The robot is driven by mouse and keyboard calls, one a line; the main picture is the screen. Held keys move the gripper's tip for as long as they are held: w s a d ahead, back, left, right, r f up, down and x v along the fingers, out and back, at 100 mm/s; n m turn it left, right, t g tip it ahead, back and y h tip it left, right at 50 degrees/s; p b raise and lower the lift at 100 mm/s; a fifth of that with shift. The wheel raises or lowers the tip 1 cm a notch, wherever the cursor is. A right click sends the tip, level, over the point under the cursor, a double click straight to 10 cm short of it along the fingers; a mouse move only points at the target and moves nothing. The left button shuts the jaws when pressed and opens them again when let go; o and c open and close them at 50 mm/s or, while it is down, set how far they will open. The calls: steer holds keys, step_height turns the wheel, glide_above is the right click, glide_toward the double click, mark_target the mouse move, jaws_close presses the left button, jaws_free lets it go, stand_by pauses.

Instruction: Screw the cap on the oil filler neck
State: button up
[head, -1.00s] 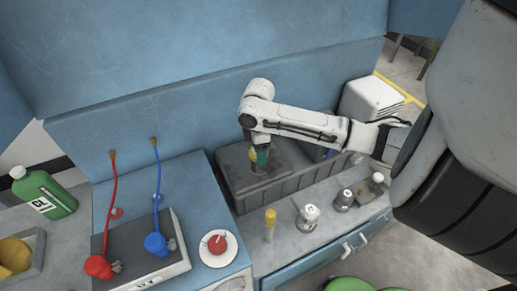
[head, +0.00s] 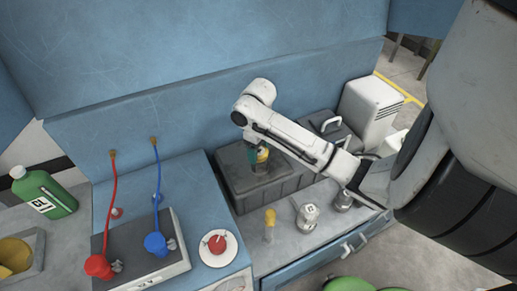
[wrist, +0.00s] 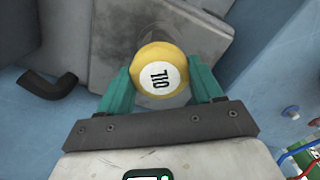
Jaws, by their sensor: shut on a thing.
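The yellow oil cap (wrist: 152,58), with a white "OIL" label on top, is between the green fingers of my gripper (wrist: 160,84) in the wrist view. My gripper is shut on it. In the head view the cap (head: 262,155) shows as a small yellow patch at my gripper (head: 257,156), above the dark grey block (head: 232,184). I cannot tell whether the cap touches a neck.
Metal cans (head: 307,216) and a yellow-topped bottle (head: 269,222) stand in front of the block. A white box (head: 370,110) and grey case (head: 335,130) stand behind right. A black elbow pipe (wrist: 50,86) lies near the fingers.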

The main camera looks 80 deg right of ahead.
steer(key=m, duration=0.3)
steer(key=shift+w+a+f, duration=0.1)
steer(key=shift+a, duration=0.05)
steer(key=shift+m, duration=1.1)
steer(key=shift+m, duration=0.7)
steer(key=m, duration=0.3)
steer(key=shift+m, duration=0.4)
steer(key=shift+m, duration=1.2)
steer(key=o, duration=1.1)
